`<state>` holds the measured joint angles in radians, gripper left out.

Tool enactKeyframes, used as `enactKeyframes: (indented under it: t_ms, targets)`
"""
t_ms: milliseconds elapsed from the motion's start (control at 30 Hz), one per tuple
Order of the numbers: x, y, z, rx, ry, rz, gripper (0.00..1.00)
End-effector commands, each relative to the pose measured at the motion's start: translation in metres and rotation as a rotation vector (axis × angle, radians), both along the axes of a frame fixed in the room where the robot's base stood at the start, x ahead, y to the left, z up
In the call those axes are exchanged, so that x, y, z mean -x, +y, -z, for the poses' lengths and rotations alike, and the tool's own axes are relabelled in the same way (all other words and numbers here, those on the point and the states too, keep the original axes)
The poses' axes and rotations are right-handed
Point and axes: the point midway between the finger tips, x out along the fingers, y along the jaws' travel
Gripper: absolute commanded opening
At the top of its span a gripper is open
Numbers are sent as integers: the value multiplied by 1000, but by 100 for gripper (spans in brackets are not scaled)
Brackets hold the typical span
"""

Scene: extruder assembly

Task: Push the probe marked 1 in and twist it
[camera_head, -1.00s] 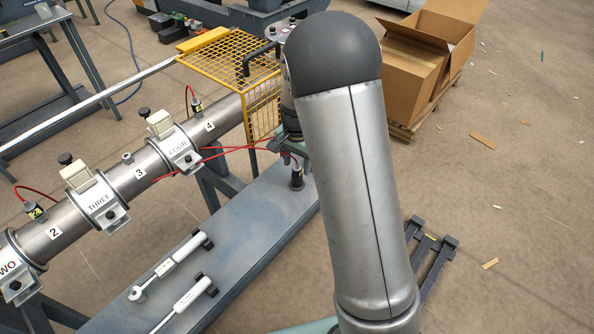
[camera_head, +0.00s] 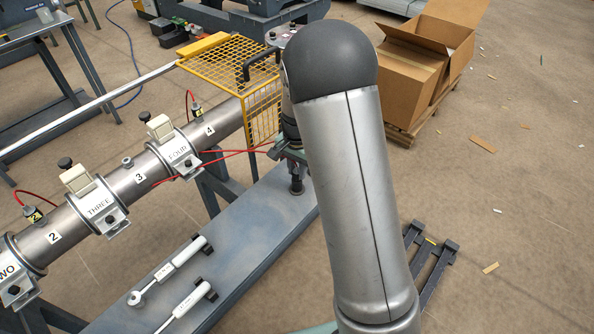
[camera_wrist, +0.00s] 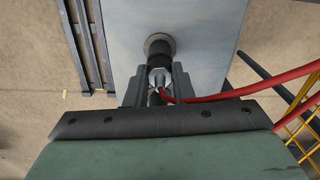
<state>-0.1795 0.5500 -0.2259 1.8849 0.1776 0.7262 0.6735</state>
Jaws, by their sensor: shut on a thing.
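My gripper (camera_wrist: 159,84) is shut on a metal probe (camera_wrist: 158,78) with a red cable (camera_wrist: 250,88). The probe stands over a round dark holder (camera_wrist: 160,46) on the grey bench; I cannot tell whether it still touches it. No mark on this probe can be read. In the head view my gripper is mostly hidden behind my arm, above the dark holder (camera_head: 297,187). The steel barrel (camera_head: 65,226) is labelled 2, 3 and 4, with no 1 in view.
A yellow mesh guard (camera_head: 235,64) stands close left of my gripper. A silver fitting (camera_head: 127,161) near label 3 has no cable. Two white-bodied tools (camera_head: 172,268) lie on the grey bench (camera_head: 235,245). Cardboard boxes (camera_head: 412,75) stand at the back right.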

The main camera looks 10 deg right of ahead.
Motion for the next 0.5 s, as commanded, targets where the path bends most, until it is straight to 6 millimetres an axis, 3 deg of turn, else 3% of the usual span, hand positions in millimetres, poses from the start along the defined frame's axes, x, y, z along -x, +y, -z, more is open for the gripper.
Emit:
enactKeyframes:
  t_ms: [200, 500]
  targets:
    - [1, 0, -31, 0, -4, -1, 0]
    - [64, 1, -94, -2, -4, -2, 0]
